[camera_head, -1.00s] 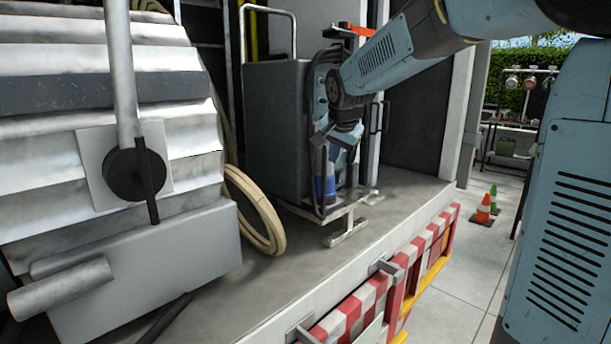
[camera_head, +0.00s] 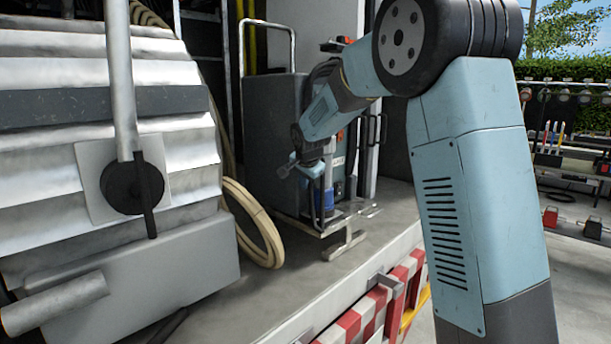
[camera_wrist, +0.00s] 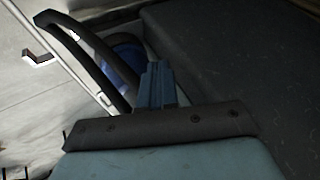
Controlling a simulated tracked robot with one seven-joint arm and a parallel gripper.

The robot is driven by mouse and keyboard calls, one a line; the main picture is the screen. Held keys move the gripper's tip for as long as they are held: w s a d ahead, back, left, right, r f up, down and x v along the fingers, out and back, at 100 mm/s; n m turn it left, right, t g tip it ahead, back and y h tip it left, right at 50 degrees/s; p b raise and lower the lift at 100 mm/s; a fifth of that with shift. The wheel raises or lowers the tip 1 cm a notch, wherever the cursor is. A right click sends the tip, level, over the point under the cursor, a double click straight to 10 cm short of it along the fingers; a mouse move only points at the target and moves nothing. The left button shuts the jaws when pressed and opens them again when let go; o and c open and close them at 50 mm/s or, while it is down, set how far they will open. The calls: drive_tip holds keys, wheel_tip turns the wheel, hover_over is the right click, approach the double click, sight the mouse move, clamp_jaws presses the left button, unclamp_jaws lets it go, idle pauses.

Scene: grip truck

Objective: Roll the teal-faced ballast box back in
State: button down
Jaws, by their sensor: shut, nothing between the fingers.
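A tall grey box (camera_head: 268,135) stands on the truck's deck, on a pale low frame with feet (camera_head: 345,246). A narrow teal face (camera_head: 338,168) shows on its right side, mostly behind my arm; I take this as the ballast box, but cannot be sure. A black loop handle (camera_wrist: 82,50) is on the near side, with a blue cylinder (camera_wrist: 128,60) behind it. My gripper (camera_wrist: 158,75) is shut and empty, between the handle and the dark box wall (camera_wrist: 235,65). In the head view my gripper (camera_head: 284,172) is small, in front of the grey box. Contact cannot be told.
A coiled hose (camera_head: 262,235) lies on the deck left of the box. A ribbed silver unit (camera_head: 60,150) with a pole fills the left. The deck edge has red-and-white striping (camera_head: 350,320). Paved floor and racks (camera_head: 570,180) are at the right.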

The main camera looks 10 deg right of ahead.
sight(304, 195)
drive_tip(key=shift+x, duration=1.55)
drive_tip(key=shift+w+d, duration=0.1)
